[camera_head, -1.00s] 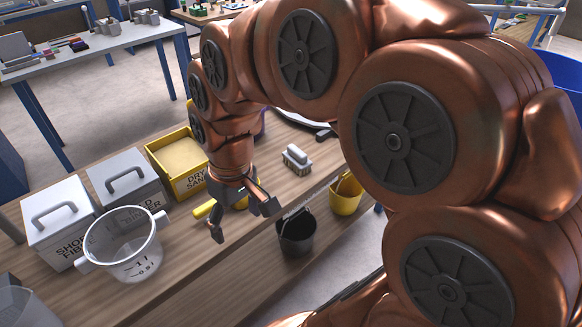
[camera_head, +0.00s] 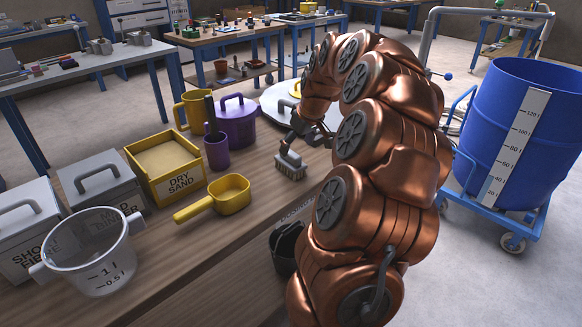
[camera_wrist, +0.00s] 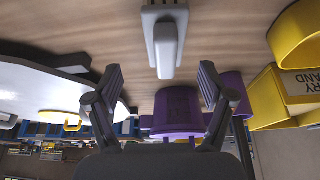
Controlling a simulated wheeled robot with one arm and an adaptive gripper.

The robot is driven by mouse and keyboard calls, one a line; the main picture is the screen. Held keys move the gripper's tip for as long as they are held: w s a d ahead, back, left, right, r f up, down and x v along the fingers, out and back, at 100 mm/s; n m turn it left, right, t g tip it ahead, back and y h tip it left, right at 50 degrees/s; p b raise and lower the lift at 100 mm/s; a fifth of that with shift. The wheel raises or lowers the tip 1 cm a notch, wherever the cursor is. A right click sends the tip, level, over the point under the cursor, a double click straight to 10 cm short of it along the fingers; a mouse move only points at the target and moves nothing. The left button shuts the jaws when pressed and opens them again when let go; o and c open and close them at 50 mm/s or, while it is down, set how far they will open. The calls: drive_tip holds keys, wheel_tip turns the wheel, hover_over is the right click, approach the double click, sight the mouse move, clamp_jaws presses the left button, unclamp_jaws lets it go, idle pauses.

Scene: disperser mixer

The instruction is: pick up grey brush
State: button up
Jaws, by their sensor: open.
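The grey brush (camera_head: 290,166) lies on the wooden bench, bristles down, near its front edge in the head view. In the wrist view the brush's light grey handle (camera_wrist: 165,45) shows at the top middle, beyond and between my fingertips. My gripper (camera_head: 302,133) is above and close to the brush in the head view, partly hidden by my arm. In the wrist view my gripper (camera_wrist: 161,78) is open with nothing between its fingers. I cannot tell from the head view whether a finger touches the brush.
A purple pot (camera_head: 236,122), purple cup (camera_head: 216,151) and yellow scoop (camera_head: 229,191) stand left of the brush. The dry sand box (camera_head: 178,184) and a clear measuring jug (camera_head: 92,262) are further left. A blue drum (camera_head: 490,130) stands on the floor at right.

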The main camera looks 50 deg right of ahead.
sight(290, 152)
drive_tip(key=shift+w+a+x, duration=0.15)
drive_tip(key=shift+x, duration=1.6)
drive_tip(key=shift+w+a+x, duration=0.1)
drive_tip(key=shift+a+x, duration=0.1)
drive_tip(key=shift+x, duration=1.6)
drive_tip(key=shift+r, duration=0.1)
drive_tip(key=c, duration=1.3)
drive_tip(key=shift+r, duration=1.85)
drive_tip(key=s+a+r, duration=0.1)
drive_tip(key=s+a, duration=0.8)
drive_tip(key=s, duration=0.4)
drive_tip(key=shift+a+r+b, duration=0.15)
drive_tip(key=shift+a+b, duration=0.05)
drive_tip(key=shift+b, duration=0.2)
